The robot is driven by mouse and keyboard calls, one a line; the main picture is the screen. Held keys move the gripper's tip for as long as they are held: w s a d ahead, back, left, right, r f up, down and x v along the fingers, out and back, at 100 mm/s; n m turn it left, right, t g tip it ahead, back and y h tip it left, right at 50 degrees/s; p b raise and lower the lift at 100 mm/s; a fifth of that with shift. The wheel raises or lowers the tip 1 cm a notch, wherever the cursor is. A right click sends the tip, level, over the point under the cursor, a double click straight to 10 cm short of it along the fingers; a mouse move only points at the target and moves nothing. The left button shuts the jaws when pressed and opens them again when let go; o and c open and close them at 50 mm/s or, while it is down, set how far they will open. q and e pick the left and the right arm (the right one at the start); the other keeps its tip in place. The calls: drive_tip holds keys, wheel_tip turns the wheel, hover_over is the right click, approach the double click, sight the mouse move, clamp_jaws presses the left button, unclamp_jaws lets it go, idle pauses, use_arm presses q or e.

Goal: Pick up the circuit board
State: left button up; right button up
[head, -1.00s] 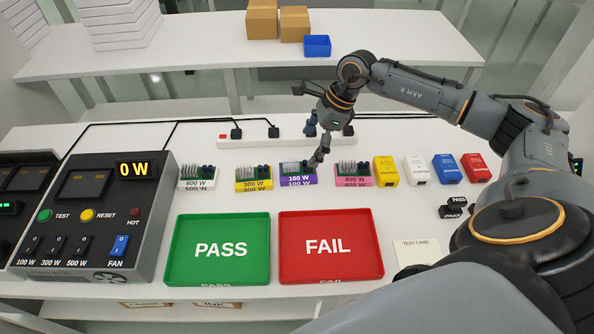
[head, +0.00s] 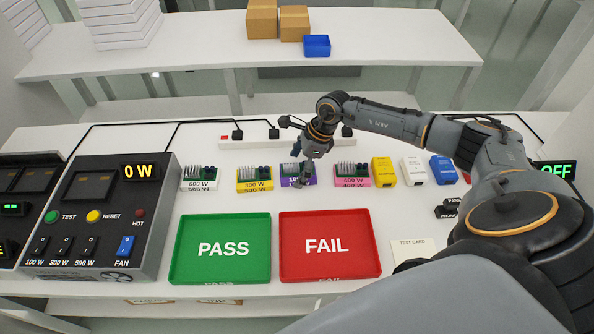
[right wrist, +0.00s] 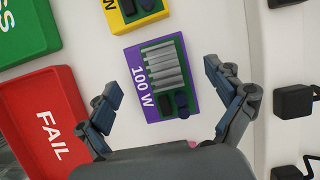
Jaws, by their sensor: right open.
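The circuit boards stand in a row on the white table. The purple 100 W board (head: 312,179) is partly hidden by my right gripper (head: 303,172) in the head view. In the right wrist view this 100 W board (right wrist: 162,77) lies ahead of the open right fingers (right wrist: 168,108), with a gap between it and them. The other boards are the white 600 W (head: 199,184), the yellow 300 W (head: 254,185) and the pink 400 W (head: 352,182). My left gripper is not in view.
A green PASS tray (head: 220,277) and a red FAIL tray (head: 330,271) lie in front of the boards. A power strip (head: 262,143) with plugs runs behind them. Yellow, white and blue blocks (head: 443,170) stand to the right. A test console (head: 150,215) stands left.

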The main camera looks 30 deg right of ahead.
drive_tip(key=c, duration=1.4)
